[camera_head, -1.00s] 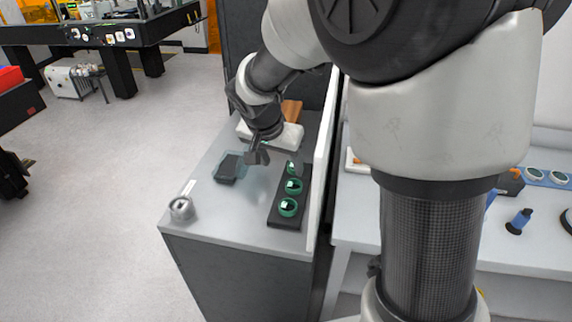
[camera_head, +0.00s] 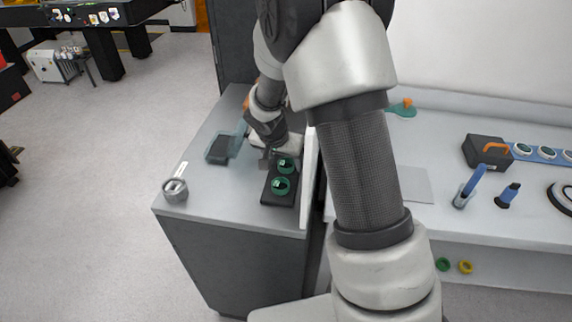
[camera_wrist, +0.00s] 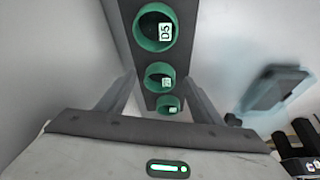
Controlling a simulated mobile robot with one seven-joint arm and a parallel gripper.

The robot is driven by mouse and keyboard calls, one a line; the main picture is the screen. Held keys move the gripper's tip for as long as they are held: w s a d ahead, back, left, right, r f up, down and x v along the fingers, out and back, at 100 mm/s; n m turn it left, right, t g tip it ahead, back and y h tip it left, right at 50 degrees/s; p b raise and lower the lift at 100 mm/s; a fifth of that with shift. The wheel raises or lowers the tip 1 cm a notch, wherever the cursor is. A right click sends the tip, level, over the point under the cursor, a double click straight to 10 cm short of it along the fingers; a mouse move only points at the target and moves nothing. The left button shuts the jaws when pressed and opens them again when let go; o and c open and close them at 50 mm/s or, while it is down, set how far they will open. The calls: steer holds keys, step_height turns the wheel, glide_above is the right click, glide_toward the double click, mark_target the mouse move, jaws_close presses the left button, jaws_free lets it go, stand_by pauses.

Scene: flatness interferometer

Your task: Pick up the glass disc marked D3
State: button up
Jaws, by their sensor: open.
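A black rack (camera_head: 279,201) on the grey cabinet top holds green-rimmed glass discs. In the wrist view three discs stand in a row: one at the top (camera_wrist: 155,27), with a label that looks like D5, a middle one (camera_wrist: 159,76) and a small lower one (camera_wrist: 168,105). The labels of the middle and lower discs are too small to read, so I cannot tell which is D3. My gripper (camera_wrist: 160,86) is open and empty, its fingers on either side of the row. In the head view my gripper (camera_head: 266,160) is by the rack's far end and hides the third disc.
A dark pad with a clear plate (camera_head: 222,148) lies left of the rack. A round metal part (camera_head: 175,190) sits at the cabinet's front left corner. A white upright panel (camera_head: 309,180) stands close along the rack's right side. The cabinet top between is clear.

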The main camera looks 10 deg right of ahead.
steer(key=shift+f, duration=0.1)
steer(key=shift+c, duration=0.4)
steer(key=c, duration=1.1)
